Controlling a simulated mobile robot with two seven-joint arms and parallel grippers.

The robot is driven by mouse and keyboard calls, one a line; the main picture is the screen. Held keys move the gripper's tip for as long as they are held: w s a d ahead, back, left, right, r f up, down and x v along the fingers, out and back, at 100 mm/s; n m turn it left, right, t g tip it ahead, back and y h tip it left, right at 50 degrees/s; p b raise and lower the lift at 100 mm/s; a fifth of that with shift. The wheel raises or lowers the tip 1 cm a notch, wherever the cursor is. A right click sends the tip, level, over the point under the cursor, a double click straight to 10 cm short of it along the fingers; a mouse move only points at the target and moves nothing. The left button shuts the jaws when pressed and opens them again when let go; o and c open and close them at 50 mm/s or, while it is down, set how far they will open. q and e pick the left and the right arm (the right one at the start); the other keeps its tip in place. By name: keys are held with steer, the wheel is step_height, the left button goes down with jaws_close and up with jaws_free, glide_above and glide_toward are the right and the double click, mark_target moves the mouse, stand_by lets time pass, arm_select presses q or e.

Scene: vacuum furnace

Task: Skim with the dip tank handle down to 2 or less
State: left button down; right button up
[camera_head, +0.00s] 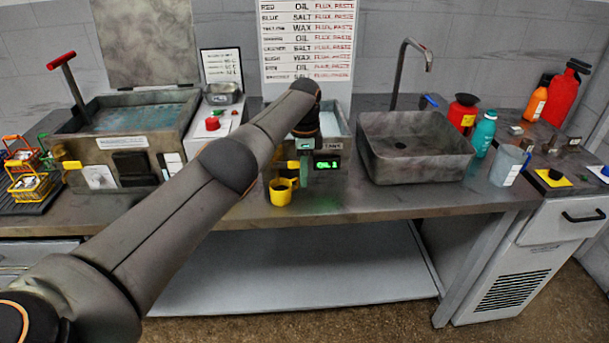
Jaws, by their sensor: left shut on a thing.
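The dip tank (340,120) stands at the back middle of the bench, with pale liquid partly showing. A small green-lit display (328,165) on its front seems to read "OIL 3", though the text is small. My left arm reaches across from the lower left to the tank. My left gripper (305,134) is at the tank's front left, shut on what appears to be the dip tank handle. My wrist hides most of the handle and part of the tank. My right gripper is out of view.
A yellow cup (281,191) stands before the tank. A larger tank with a red-topped lever (62,60) is left, beside small wire baskets (30,183). A grey sink (415,147) is right, then bottles (484,133) and a grey jug (508,165). The bench front is mostly clear.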

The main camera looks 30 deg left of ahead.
arm_select(q)
steer(key=shift+s+f, duration=0.1)
steer(key=shift+f, duration=0.05)
steer(key=c, duration=0.9)
jaws_free()
steer(key=shift+c, duration=0.2)
step_height(320, 180, up, 8)
steer(key=shift+d+r, duration=0.1)
step_height(320, 180, up, 3)
steer(key=shift+r+p, duration=0.2)
steer(key=shift+p, duration=0.95)
steer(key=shift+r+p, duration=0.55)
steer(key=shift+p, duration=0.1)
